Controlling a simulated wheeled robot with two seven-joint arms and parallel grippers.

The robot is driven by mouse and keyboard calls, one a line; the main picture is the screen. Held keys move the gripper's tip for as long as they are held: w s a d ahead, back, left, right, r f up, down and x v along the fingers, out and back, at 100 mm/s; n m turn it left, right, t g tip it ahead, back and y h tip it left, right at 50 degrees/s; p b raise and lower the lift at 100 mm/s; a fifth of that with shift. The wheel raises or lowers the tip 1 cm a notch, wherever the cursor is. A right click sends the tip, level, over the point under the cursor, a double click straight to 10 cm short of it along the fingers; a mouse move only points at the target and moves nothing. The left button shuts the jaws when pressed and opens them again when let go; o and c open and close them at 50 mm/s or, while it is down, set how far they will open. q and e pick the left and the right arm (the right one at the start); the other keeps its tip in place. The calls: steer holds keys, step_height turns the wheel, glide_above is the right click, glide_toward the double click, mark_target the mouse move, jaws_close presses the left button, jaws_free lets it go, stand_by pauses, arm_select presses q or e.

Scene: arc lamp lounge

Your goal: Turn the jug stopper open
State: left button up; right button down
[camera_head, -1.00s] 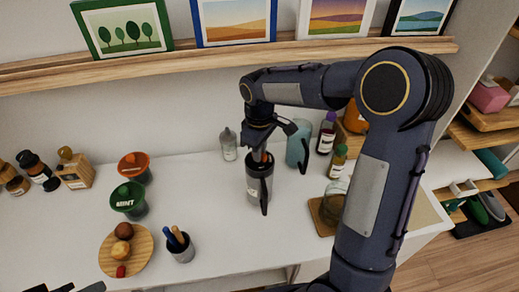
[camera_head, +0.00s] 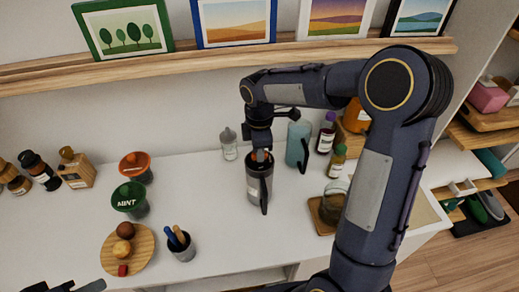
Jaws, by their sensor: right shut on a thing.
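The jug (camera_head: 256,190) is a dark grey vessel with a black handle facing the front, standing upright on the white counter. Its stopper (camera_head: 261,157) shows as a bit of orange at the mouth, mostly hidden by my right gripper. My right gripper (camera_head: 260,152) points down from above and is shut on the stopper. Dark parts of my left gripper (camera_head: 68,287) show at the bottom left edge, cut off by the frame, well away from the jug.
A clear bottle (camera_head: 229,146) and a teal jug (camera_head: 297,145) stand behind. A pen cup (camera_head: 181,250), a wooden plate (camera_head: 112,262), and green (camera_head: 130,202) and orange (camera_head: 134,168) pots are to the left. A glass jar (camera_head: 333,203) sits right. The counter's front middle is clear.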

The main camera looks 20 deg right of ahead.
stand_by(0.5)
steer(key=c, duration=1.4)
jaws_free()
steer(key=shift+r, duration=0.1)
step_height(320, 180, up, 8)
steer(key=shift+f+b, duration=0.25)
steer(key=shift+b, duration=0.2)
steer(key=shift+r, duration=0.1)
steer(key=shift+s+r, duration=0.15)
steer(key=shift+s, duration=0.1)
steer(key=s+a+f+m+t+y, duration=0.1)
steer(key=s+m+t, duration=0.4)
steer(key=s+m, duration=1.1)
steer(key=s+a+y, duration=0.1)
steer(key=s+y, duration=0.1)
steer(key=s, duration=0.5)
steer(key=shift+f+m+t+y, duration=0.25)
steer(key=shift+m+t+y, duration=0.05)
steer(key=shift+m+y, duration=0.1)
